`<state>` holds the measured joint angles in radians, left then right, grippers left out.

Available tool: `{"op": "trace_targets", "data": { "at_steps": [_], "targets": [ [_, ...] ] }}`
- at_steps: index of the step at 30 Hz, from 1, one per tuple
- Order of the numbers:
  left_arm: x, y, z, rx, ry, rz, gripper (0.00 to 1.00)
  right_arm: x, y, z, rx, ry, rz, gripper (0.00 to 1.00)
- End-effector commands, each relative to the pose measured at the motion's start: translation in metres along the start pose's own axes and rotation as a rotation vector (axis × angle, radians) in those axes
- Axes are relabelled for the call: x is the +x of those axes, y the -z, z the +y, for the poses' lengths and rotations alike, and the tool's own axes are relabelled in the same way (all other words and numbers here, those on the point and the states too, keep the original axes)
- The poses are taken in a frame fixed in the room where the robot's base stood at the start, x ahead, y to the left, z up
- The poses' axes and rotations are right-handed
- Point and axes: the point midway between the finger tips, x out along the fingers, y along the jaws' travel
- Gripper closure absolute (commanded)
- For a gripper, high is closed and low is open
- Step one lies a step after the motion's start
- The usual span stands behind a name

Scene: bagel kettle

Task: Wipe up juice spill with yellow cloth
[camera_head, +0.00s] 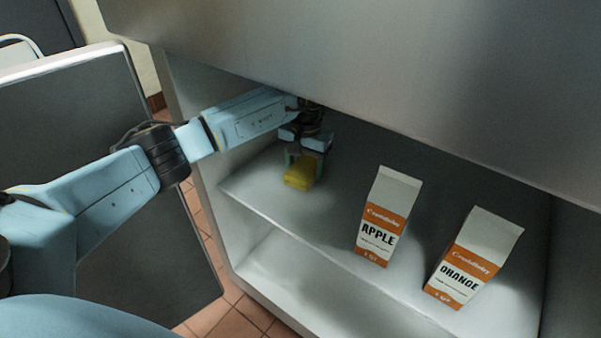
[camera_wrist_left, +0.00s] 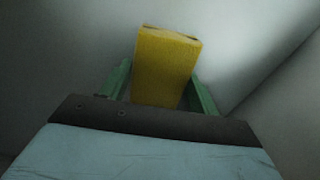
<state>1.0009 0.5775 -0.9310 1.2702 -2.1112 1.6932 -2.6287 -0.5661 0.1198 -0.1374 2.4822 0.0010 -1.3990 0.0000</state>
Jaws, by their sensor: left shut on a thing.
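The yellow cloth (camera_head: 300,175) looks like a small folded block. My left gripper (camera_head: 301,160) is shut on it, inside the open cabinet near the left of the upper shelf. In the left wrist view the cloth (camera_wrist_left: 167,65) stands out between the two green fingers (camera_wrist_left: 160,92). The cloth is at or just above the shelf surface; I cannot tell if it touches. No juice spill shows clearly; the area under the cloth and gripper is partly hidden. My right gripper is not in view.
An apple juice carton (camera_head: 388,216) and an orange juice carton (camera_head: 473,258) stand upright on the shelf (camera_head: 330,225), right of my gripper. The cabinet's open door (camera_head: 110,230) is at the left. A metal panel (camera_head: 400,70) overhangs the shelf. Shelf between cloth and apple carton is clear.

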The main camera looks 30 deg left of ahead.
Motion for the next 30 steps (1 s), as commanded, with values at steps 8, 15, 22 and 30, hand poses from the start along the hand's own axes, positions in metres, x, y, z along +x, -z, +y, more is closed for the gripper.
{"op": "trace_targets", "data": {
  "at_steps": [8, 15, 22, 30],
  "targets": [
    [-0.002, 0.000, 0.000, 0.001, -0.001, 0.001, 0.61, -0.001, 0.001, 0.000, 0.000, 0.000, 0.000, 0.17],
    [-0.021, 0.001, 0.000, 0.002, 0.000, 0.003, 0.61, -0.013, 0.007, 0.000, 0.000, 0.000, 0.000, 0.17],
    [-0.044, 0.000, 0.000, 0.002, 0.000, 0.002, 0.61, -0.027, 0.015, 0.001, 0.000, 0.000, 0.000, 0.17],
    [-0.062, 0.000, 0.000, 0.000, -0.001, 0.000, 0.61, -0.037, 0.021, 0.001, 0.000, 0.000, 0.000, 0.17]
  ]
}}
